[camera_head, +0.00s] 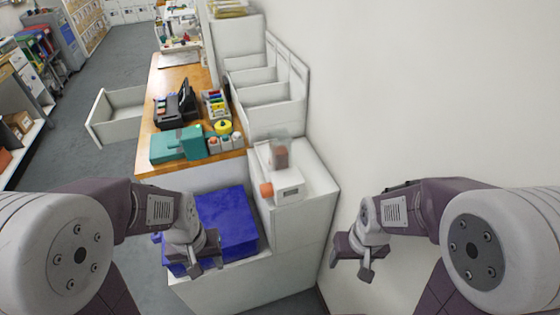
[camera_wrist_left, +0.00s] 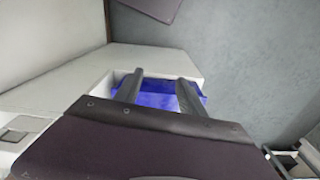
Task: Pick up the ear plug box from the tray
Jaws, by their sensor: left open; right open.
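I cannot make out an ear plug box for certain in either view. No tray is clearly recognisable as such. My left gripper (camera_head: 207,262) is open and empty, over the front edge of a blue item (camera_head: 228,222) that fills the top of a low white unit. In the left wrist view, my left gripper's two fingers (camera_wrist_left: 162,78) stand apart with the blue surface (camera_wrist_left: 160,92) beyond them. My right gripper (camera_head: 354,260) is open and empty in front of the white wall, to the right of the cabinets.
A white device with an orange knob (camera_head: 288,186) stands on a white cabinet (camera_head: 318,192). Behind the blue item is a wooden desk (camera_head: 165,82) with a teal machine (camera_head: 178,146), a black device (camera_head: 174,104) and small containers. An open drawer (camera_head: 116,112) juts out left.

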